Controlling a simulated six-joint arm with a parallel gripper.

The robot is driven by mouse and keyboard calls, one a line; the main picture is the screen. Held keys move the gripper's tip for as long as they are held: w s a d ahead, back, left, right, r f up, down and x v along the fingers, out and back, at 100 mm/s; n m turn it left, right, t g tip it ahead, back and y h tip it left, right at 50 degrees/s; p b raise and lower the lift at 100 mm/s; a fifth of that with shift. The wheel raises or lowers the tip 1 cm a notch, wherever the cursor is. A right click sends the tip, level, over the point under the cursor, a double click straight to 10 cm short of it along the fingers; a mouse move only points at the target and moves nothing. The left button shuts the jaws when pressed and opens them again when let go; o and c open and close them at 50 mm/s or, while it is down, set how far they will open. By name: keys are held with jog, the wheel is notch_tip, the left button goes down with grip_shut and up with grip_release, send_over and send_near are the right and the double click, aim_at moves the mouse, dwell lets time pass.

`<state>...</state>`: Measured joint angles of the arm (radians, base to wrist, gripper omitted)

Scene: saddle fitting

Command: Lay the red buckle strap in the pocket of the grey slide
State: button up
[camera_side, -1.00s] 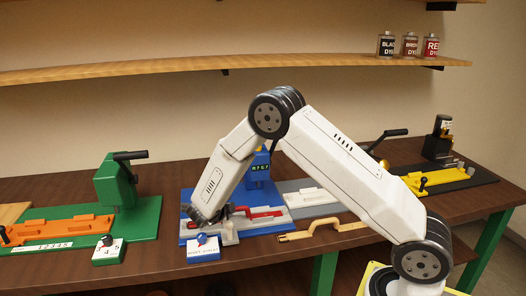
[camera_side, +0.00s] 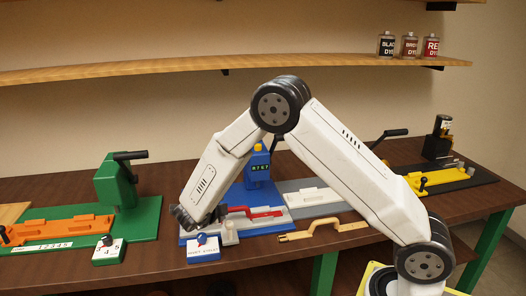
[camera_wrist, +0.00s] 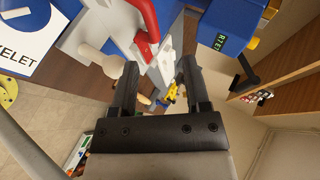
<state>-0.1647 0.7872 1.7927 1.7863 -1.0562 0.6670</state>
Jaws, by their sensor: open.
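The red buckle strap (camera_side: 264,212) lies along the grey slide (camera_side: 284,218) on the blue base. In the wrist view the red strap (camera_wrist: 146,14) shows at the top, with a pale metal end over the grey slide (camera_wrist: 80,35). I cannot tell whether it sits fully down in the pocket. My gripper (camera_wrist: 158,65) is open, with nothing between its fingers. In the side view my gripper (camera_side: 182,218) is at the left end of the blue base, apart from the strap; its fingers are hard to make out there.
A blue press (camera_side: 258,168) stands behind the slide. A tan strap (camera_side: 322,229) lies at the table edge. A green station (camera_side: 145,215) is left, a yellow one (camera_side: 428,183) right.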

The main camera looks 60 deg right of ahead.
jog(key=s+a+r+n+t+y, duration=0.1)
jog(key=a+r+n+t+y, duration=0.2)
jog(key=n+y, duration=0.35)
jog(key=s+a+r+n+t+y, duration=0.1)
jog(key=a+r+n+t+y, duration=0.25)
jog(key=n, duration=0.65)
jog(key=s+f+n+g+y, duration=0.1)
jog(key=s+f+n+g, duration=0.2)
jog(key=s+n+g, duration=0.4)
jog(key=s+n, duration=0.6)
jog(key=s, duration=0.5)
jog(key=shift+s+a, duration=0.3)
jog(key=shift+s, duration=0.1)
